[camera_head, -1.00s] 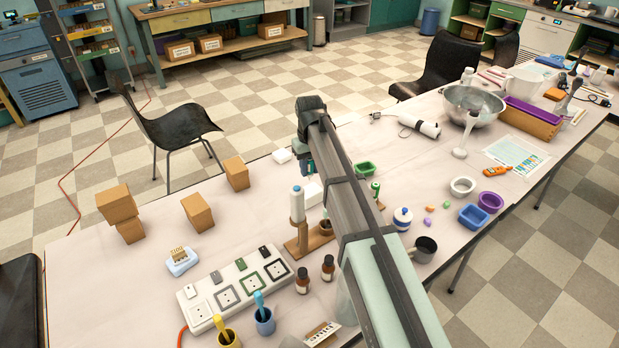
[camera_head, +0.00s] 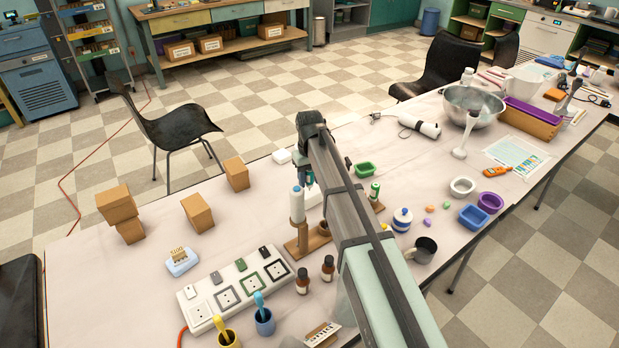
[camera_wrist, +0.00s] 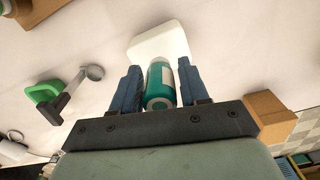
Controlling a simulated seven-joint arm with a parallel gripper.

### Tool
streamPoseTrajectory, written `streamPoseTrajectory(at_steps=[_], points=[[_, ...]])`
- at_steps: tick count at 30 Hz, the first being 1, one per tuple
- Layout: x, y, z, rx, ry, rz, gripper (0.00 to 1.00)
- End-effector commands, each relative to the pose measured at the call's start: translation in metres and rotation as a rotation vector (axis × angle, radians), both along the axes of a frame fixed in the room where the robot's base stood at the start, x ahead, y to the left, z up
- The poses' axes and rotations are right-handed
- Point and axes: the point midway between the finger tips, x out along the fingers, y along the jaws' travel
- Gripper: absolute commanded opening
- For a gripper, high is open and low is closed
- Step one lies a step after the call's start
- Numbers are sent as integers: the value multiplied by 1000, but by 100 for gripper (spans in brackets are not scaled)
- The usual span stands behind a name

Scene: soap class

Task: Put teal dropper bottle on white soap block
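The teal dropper bottle (camera_wrist: 160,88) sits between the two fingers of my gripper (camera_wrist: 160,86) in the wrist view, with its round base toward the camera. The fingers lie close against both its sides. The white soap block (camera_wrist: 158,40) shows just beyond the bottle in that view, and the bottle's far end overlaps its edge. Whether they touch I cannot tell. In the head view my gripper (camera_head: 308,180) is beside the top of the arm, and the white soap block (camera_head: 313,197) is partly hidden by the arm and a white bottle.
A wooden stand (camera_head: 304,241) with a white bottle (camera_head: 297,204) is close in front of the soap. A green tub (camera_head: 367,170) is to the right. Another white block (camera_head: 282,156) lies behind. Cardboard boxes (camera_head: 197,212) stand left, with clear table between.

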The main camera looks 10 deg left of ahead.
Motion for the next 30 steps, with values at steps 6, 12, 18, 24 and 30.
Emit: streamPoseTrajectory(at_steps=[6, 12, 18, 24, 30], points=[[0, 0, 0, 0, 0, 0, 55], [0, 0, 3, 0, 0, 0, 55], [1, 0, 24, 1, -2, 0, 55], [1, 0, 60, 1, -2, 0, 55], [1, 0, 94, 1, -2, 0, 55]])
